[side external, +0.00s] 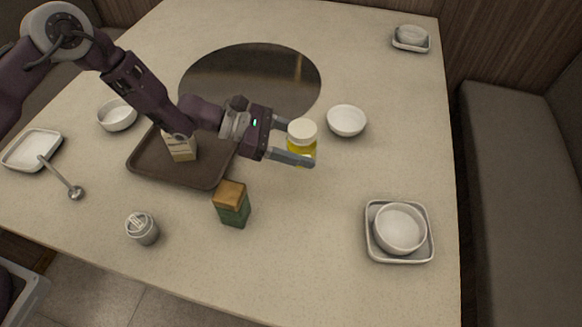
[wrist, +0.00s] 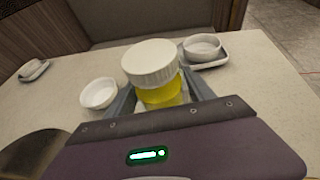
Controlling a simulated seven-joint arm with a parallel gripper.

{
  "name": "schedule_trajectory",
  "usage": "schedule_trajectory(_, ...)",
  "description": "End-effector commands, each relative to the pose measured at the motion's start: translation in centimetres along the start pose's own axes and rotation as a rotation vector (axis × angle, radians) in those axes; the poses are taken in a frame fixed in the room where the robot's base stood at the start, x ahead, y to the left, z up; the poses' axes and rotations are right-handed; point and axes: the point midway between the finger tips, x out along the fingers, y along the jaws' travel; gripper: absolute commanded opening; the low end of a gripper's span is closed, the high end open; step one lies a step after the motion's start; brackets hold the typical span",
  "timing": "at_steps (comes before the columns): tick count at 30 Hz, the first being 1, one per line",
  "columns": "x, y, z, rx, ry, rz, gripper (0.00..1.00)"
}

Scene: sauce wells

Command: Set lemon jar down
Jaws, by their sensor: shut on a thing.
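The lemon jar (side external: 302,140) has a white lid and a yellow body. My gripper (side external: 293,146) is shut on it, with one finger on each side, and the jar is upright. In the wrist view the jar (wrist: 155,72) stands between the two fingers of my gripper (wrist: 160,97), its lid towards the camera. The fingers and the lid hide part of its body. I cannot tell whether its base touches the table.
A white bowl (side external: 346,121) is just beyond the jar. A bowl on a square plate (side external: 376,252) stands at the front right. A brown tray (side external: 150,172) with a carton (side external: 181,149) and a green-brown box (side external: 233,205) are left. The table right of the jar is clear.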

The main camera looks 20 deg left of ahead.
Motion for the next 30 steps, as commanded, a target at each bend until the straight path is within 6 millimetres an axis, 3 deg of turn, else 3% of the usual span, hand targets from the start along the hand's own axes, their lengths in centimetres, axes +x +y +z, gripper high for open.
schedule_trajectory(6,-7.1,2.5,-2.6,-0.056,0.001,0.138,0.05)
schedule_trajectory(9,-8.6,2.9,-3.8,-0.070,0.004,0.173,0.05)
schedule_trajectory(22,-5.7,3.0,-11.9,-0.071,0.004,0.180,0.05)
schedule_trajectory(30,-5.3,3.0,-12.8,-0.069,0.004,0.180,0.05)
